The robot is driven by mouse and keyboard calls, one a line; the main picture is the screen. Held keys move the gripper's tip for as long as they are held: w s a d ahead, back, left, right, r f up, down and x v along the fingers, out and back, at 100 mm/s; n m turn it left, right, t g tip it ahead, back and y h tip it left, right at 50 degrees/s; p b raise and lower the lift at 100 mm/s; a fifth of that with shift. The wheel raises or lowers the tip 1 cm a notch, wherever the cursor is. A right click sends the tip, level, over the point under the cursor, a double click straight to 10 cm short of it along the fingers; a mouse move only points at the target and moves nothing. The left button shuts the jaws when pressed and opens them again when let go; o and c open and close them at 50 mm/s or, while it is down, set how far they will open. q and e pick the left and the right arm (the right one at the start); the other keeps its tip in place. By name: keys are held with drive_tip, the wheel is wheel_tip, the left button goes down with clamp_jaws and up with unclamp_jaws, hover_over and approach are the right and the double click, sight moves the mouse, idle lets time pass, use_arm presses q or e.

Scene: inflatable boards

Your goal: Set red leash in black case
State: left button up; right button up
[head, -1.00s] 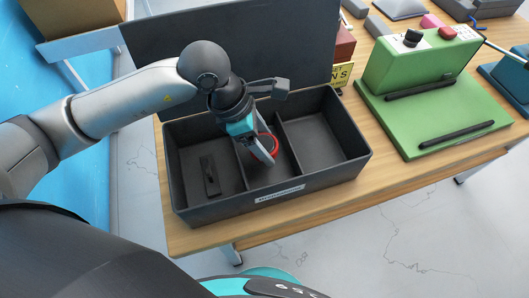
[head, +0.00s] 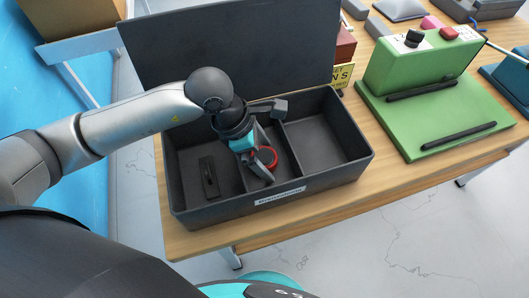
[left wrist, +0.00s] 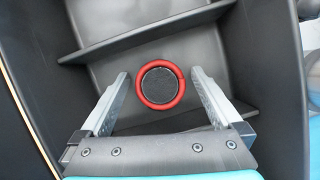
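The red leash (head: 273,158), a coiled red ring, is in the middle compartment of the open black case (head: 345,175). In the left wrist view the leash (left wrist: 160,104) appears flat, with dark surface showing through its centre. My left gripper (head: 258,163) reaches down into that compartment over the leash. Its fingers (left wrist: 160,76) are spread either side of the ring, with a gap on both sides, so it is open. Part of the ring is hidden by the gripper in the head view. My right gripper is not in view.
The case's left compartment holds a small black item (head: 209,177); its right compartment is empty. The raised lid (head: 230,45) stands behind. Dividers flank my fingers. A green board (head: 440,110) with a box and black bars lies to the right on the wooden table (head: 390,178).

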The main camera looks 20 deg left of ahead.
use_arm(q)
drive_tip(key=shift+r, duration=0.3)
drive_tip(key=p+v, duration=0.2)
drive_tip(key=v, duration=0.9)
drive_tip(key=shift+a+r, duration=0.2)
drive_tip(key=shift+r, duration=0.1)
